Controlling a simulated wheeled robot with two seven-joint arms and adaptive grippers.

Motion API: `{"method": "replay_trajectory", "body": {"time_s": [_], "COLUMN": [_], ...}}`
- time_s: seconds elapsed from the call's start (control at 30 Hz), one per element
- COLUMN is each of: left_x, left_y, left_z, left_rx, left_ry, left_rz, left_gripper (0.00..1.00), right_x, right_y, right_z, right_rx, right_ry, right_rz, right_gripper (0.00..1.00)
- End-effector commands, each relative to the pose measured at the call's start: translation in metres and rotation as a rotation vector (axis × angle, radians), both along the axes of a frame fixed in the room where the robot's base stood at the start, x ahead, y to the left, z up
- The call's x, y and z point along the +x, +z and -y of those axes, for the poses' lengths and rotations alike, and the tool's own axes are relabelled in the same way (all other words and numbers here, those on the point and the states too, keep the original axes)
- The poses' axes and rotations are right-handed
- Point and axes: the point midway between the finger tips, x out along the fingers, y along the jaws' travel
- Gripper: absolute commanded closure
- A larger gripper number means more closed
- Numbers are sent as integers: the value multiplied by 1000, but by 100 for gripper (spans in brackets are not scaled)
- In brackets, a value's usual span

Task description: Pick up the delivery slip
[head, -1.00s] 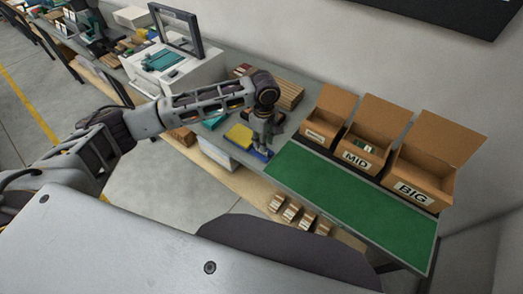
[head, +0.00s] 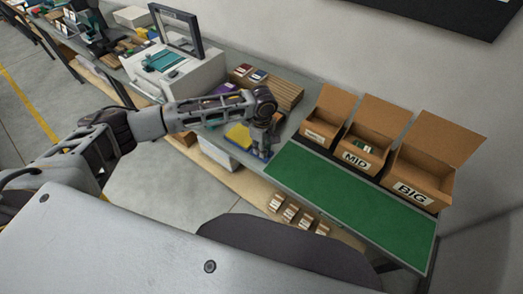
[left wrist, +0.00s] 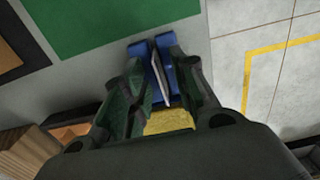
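A white slip (left wrist: 160,77), likely the delivery slip, stands on edge in a blue holder (left wrist: 139,52) in the left wrist view. My left gripper (left wrist: 160,88) reaches over it with its two fingers apart, one on each side of the slip. I see no clear contact between fingers and slip. In the head view my left gripper (head: 263,150) points down at the table, just left of the green mat. It hides most of the holder there, and the slip cannot be made out. My right gripper is not in view.
A yellow item (head: 239,135) lies just left of the gripper. The green mat (head: 340,200) is bare. Open cardboard boxes, including MID (head: 357,161) and BIG (head: 413,193), stand behind it. A white machine (head: 190,75) and a wooden stack (head: 285,93) are farther left.

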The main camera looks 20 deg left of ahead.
Motion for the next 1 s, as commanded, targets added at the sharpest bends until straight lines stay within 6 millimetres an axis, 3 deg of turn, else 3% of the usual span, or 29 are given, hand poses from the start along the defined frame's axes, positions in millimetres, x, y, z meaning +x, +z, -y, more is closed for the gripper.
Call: {"method": "replay_trajectory", "body": {"time_s": [0.43, 0.67, 1.0], "left_x": [0, 0, 0], "left_y": [-1, -1, -1], "left_z": [0, 0, 0], "left_rx": [0, 0, 0], "left_ry": [-1, -1, -1], "left_rz": [0, 0, 0], "left_gripper": [72, 100, 100], "right_x": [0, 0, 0], "right_y": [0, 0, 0], "right_z": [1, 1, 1], "right_rx": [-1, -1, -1], "right_ry": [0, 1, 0], "right_rz": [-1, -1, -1], "right_gripper": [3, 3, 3]}}
